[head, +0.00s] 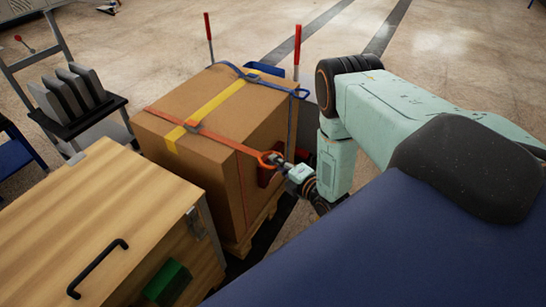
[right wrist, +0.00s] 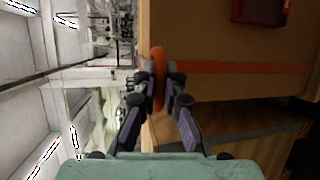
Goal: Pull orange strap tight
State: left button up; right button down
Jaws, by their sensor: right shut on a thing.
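An orange strap (head: 229,142) runs across the top of a cardboard box (head: 224,107) and passes a buckle near the middle. Its end carries an orange ring (head: 266,158) at the box's right edge. My right gripper (head: 279,162) is shut on this ring. In the right wrist view the fingers (right wrist: 162,88) close on the orange ring (right wrist: 158,62), and the strap (right wrist: 230,67) runs flat along the box face to the right. My left gripper is not in view.
A blue strap (head: 291,125) and a yellow band (head: 215,101) also cross the box. A wooden cabinet (head: 75,225) with a black handle stands at front left. Two red posts (head: 297,45) rise behind the box. A rack (head: 75,95) stands at left.

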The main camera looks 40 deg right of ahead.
jog(key=shift+s+d+f, duration=0.1)
jog(key=shift+s+d, duration=0.05)
jog(key=shift+s, duration=0.1)
jog(key=c, duration=1.5)
grip_release()
jog(key=shift+o, duration=0.4)
jog(key=shift+w, duration=0.1)
jog(key=s+r, duration=0.2)
jog(key=s, duration=0.9)
jog(key=shift+s+r, duration=0.15)
jog(key=shift+s, duration=0.25)
